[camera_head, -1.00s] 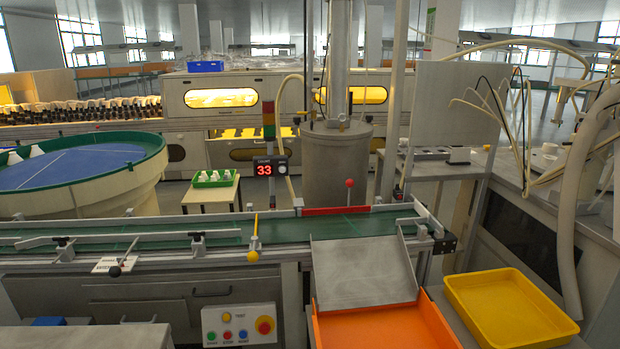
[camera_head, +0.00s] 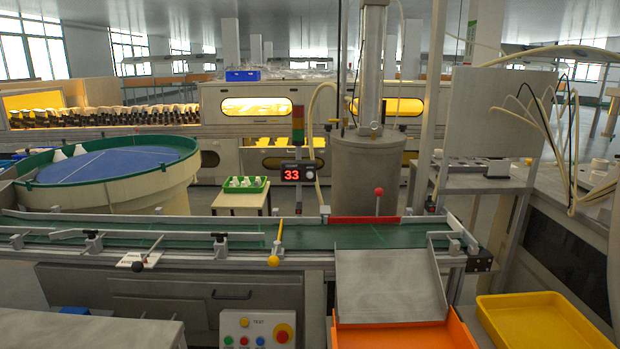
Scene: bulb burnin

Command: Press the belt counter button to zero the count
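The belt counter (camera_head: 298,172) is a small dark box with a red display reading 33. It stands behind the green conveyor belt (camera_head: 190,237), below a red, yellow and green signal light (camera_head: 298,125). A pale round knob or button (camera_head: 310,175) shows at the right of the display; it is too small to make out well. My gripper is not in view, so its state is hidden.
A control panel (camera_head: 258,329) with coloured buttons is on the belt's front. A metal chute (camera_head: 388,285) leads to an orange tray (camera_head: 405,335); a yellow tray (camera_head: 545,322) lies at right. A red-knobbed lever (camera_head: 379,192) and yellow-knobbed lever (camera_head: 274,260) rise at the belt.

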